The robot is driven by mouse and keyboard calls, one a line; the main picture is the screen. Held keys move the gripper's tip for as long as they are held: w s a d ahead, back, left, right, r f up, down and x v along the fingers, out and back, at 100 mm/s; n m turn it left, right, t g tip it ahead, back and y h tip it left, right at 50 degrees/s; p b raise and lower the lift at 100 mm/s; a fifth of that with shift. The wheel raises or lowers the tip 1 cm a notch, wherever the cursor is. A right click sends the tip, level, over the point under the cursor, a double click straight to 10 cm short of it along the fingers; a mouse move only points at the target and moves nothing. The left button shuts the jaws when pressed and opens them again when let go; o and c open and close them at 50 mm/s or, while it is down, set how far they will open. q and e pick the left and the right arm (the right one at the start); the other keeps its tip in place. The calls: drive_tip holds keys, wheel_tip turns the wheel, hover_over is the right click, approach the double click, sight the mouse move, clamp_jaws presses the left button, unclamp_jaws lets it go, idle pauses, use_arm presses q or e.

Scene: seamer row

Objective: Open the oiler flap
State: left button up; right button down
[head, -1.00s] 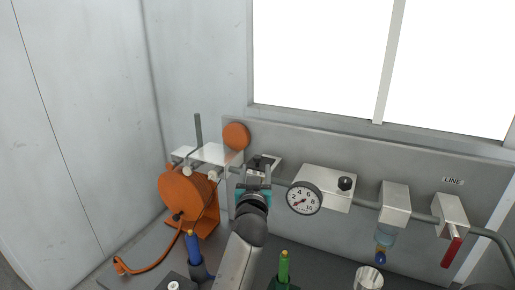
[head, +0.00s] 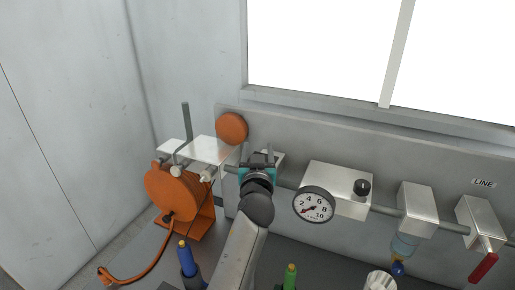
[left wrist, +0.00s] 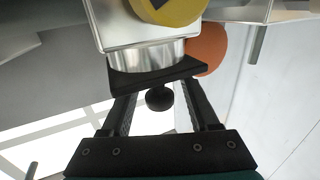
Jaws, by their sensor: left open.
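My left gripper (head: 258,160) is in front of a small metal unit (head: 279,160) on the pipe line, between the orange disc and the gauge, and hides most of it. In the left wrist view the open jaws (left wrist: 156,90) are on either side of a small round black knob (left wrist: 159,99). The knob is beside a flat black plate (left wrist: 155,77), which looks like the oiler flap, against a shiny metal cylinder (left wrist: 148,54). I cannot tell whether the fingers touch the plate. My right gripper is not in view.
A pressure gauge (head: 314,205) and a metal box with a black knob (head: 361,187) are right of my gripper. An orange reel (head: 172,190) and orange disc (head: 232,128) are left. Blue (head: 187,260) and green (head: 290,276) bottles stand below. A red lever (head: 484,267) is far right.

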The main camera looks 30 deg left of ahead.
use_arm(q)
clamp_jaws()
idle(0.3)
idle(1.1)
